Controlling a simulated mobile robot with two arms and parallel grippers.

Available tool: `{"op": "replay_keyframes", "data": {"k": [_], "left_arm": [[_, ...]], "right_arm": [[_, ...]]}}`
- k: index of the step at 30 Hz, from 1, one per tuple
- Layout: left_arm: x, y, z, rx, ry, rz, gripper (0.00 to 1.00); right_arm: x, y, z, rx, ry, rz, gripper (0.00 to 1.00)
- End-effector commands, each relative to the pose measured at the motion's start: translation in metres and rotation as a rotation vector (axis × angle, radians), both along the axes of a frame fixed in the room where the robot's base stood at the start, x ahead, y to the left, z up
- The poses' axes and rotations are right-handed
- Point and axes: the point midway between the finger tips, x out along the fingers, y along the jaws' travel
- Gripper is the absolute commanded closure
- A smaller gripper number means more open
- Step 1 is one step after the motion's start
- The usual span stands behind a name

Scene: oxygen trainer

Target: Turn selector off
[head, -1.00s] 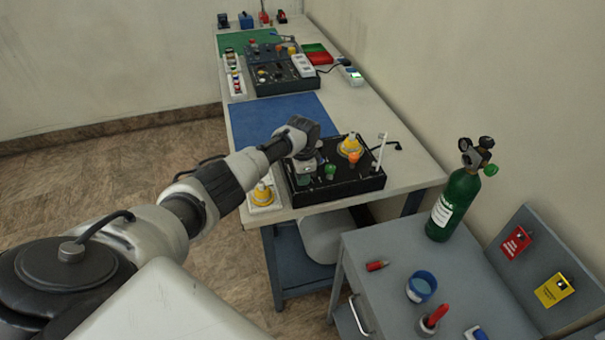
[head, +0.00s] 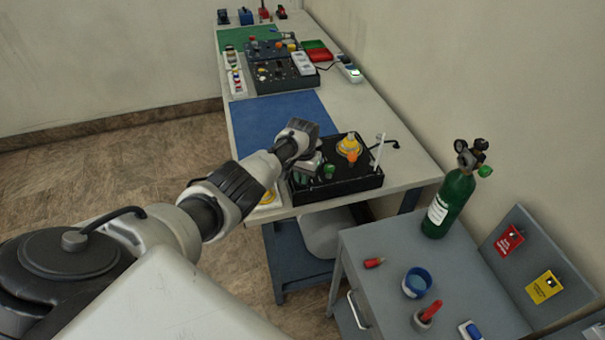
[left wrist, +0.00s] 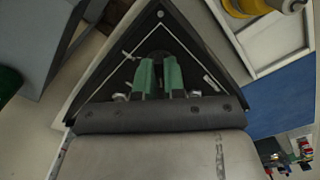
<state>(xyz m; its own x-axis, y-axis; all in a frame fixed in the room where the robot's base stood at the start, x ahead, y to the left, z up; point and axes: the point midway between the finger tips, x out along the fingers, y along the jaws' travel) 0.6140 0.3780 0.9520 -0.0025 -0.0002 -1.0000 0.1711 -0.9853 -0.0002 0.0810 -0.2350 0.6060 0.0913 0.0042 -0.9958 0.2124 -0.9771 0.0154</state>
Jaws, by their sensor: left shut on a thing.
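The black trainer box (head: 345,187) sits at the near end of the long bench, with a yellow fitting (head: 349,146) and a green knob (head: 329,171) on top. My left gripper (head: 304,172) is at the box's left part, fingers pointing down. In the left wrist view its two green fingers (left wrist: 159,78) are close together over the dark panel (left wrist: 128,66), which has white lines. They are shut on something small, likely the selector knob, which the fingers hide. The selector's setting cannot be read. My right gripper is not in view.
A yellow fitting on a white plate (head: 268,199) lies left of the box, partly behind my arm. A white upright tube (head: 379,150) stands at the box's right. A green cylinder (head: 446,204) stands on the grey cart (head: 385,240). The blue mat (head: 275,118) is clear.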

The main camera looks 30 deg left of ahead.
Motion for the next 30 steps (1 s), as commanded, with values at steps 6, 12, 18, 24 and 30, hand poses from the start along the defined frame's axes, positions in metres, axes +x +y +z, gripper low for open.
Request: {"op": "replay_keyframes", "data": {"k": [6, 12, 18, 24, 30], "left_arm": [[0.0026, 0.0001, 0.0036, 0.0, -0.008, 0.114, 1.0], [0.003, 0.0007, 0.0037, 0.001, -0.01, 0.167, 1.0], [0.0032, 0.0009, 0.0037, 0.001, -0.011, 0.185, 1.0], [0.0035, 0.001, 0.0039, 0.002, -0.012, 0.186, 1.0], [0.0034, 0.0009, 0.0038, 0.002, -0.012, 0.185, 0.78]], "right_arm": [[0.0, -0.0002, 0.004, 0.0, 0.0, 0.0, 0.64], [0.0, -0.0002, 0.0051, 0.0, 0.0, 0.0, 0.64], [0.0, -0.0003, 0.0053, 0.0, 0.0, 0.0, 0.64], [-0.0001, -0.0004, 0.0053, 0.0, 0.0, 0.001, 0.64], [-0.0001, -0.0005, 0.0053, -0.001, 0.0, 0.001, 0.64]]}}
